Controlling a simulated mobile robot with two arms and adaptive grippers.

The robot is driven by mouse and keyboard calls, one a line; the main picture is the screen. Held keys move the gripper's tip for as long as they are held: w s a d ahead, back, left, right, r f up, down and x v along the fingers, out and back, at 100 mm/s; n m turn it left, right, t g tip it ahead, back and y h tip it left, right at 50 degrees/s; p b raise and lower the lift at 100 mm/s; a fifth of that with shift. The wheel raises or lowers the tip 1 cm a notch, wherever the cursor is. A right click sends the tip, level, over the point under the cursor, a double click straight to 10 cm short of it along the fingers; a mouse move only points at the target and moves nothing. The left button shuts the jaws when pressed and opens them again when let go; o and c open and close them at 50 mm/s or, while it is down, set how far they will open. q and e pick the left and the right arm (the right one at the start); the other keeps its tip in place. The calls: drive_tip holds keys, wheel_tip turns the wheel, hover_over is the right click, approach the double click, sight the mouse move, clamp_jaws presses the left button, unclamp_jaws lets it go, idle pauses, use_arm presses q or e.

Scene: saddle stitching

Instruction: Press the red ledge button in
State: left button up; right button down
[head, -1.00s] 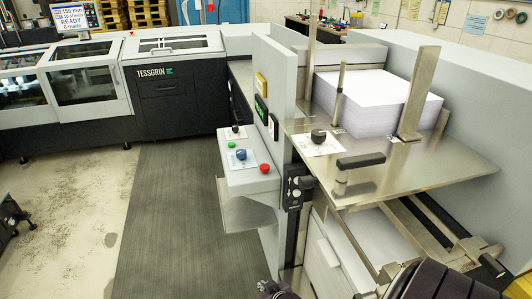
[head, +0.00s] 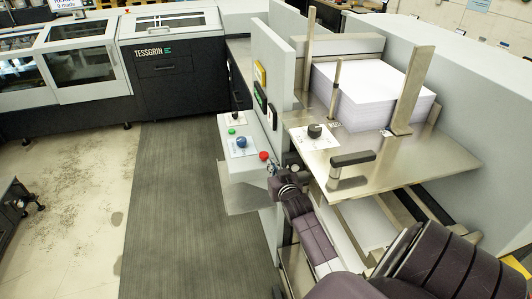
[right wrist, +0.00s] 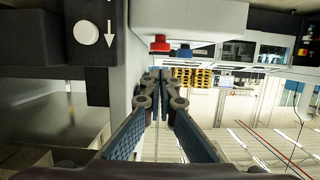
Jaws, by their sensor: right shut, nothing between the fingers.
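The red button (head: 264,156) sits at the near end of the grey ledge (head: 252,168), beside the blue knob (head: 241,142) and the green button (head: 231,131). My right gripper (head: 273,170) is shut and empty, its tips just below and right of the red button in the head view. In the right wrist view the closed fingertips (right wrist: 160,74) point toward the red button (right wrist: 160,45), with a small gap showing in the picture. The blue knob (right wrist: 184,52) shows next to it there. Whether the tips touch the button is not clear. My left gripper is not in view.
A grey upright panel (head: 272,75) rises behind the ledge. To the right is a metal table (head: 400,165) with a paper stack (head: 372,95), a black knob (head: 314,131) and a black handle (head: 352,158). The dark floor mat (head: 175,200) left of the ledge is clear.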

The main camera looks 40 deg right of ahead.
sight(266, 156)
drive_tip(key=b+x, duration=0.8)
drive_tip(key=shift+w+d+f, duration=0.15)
drive_tip(key=shift+w+f, duration=0.1)
drive_tip(key=shift+w+d+b, duration=0.3)
drive_tip(key=shift+w+b, duration=0.2)
drive_tip(key=shift+w, duration=0.05)
